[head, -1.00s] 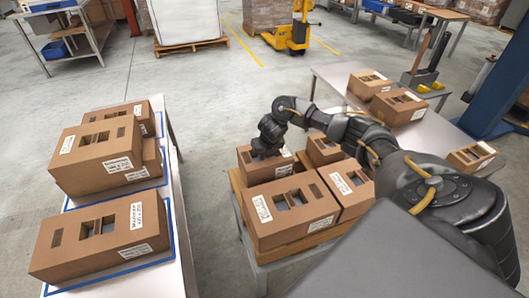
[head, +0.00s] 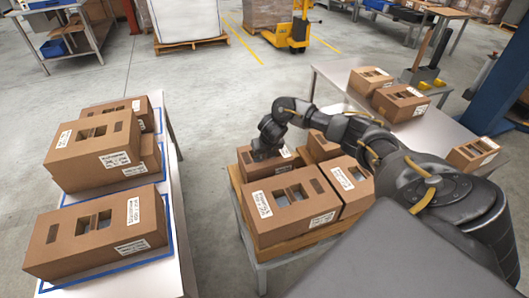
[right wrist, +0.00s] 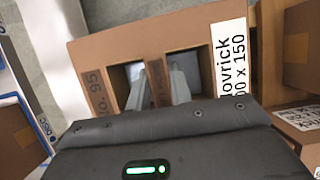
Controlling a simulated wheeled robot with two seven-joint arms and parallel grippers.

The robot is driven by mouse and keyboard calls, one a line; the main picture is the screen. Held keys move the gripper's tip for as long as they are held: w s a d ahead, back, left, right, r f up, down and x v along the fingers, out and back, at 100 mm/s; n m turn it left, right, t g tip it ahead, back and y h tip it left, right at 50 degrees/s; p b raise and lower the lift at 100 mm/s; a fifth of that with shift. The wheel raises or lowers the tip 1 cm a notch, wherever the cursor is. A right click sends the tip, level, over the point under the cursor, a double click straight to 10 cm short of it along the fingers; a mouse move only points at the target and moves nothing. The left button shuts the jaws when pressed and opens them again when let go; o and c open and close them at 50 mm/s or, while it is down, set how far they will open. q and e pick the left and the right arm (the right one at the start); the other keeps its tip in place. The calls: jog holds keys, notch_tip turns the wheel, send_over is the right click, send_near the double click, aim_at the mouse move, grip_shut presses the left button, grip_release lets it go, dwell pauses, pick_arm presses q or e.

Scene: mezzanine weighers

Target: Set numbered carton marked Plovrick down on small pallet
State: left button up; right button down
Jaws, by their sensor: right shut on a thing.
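The Plovrick carton (right wrist: 195,50) is brown with two square holes, a "No. 95" print and a white label, partly cut off in the right wrist view. In the head view it (head: 250,172) is at the far left corner of the small pallet (head: 236,180), behind a larger carton. My right gripper (right wrist: 160,88) is above it, fingers in the two holes, shut on the strip between them. The carton looks level with its neighbours; whether its underside touches the pallet is hidden. My left gripper is not in view.
The pallet, on a grey stand (head: 262,272), also bears a front carton (head: 268,228), a right carton (head: 352,200) and a back carton (head: 322,150). The left table (head: 172,240) holds several stacked cartons (head: 95,150). A right bench (head: 335,75) holds more cartons. Floor between is clear.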

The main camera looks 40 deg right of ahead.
jog(key=shift+f, duration=0.15)
jog(key=c, duration=1.2)
grip_release()
jog(key=shift+o, duration=0.2)
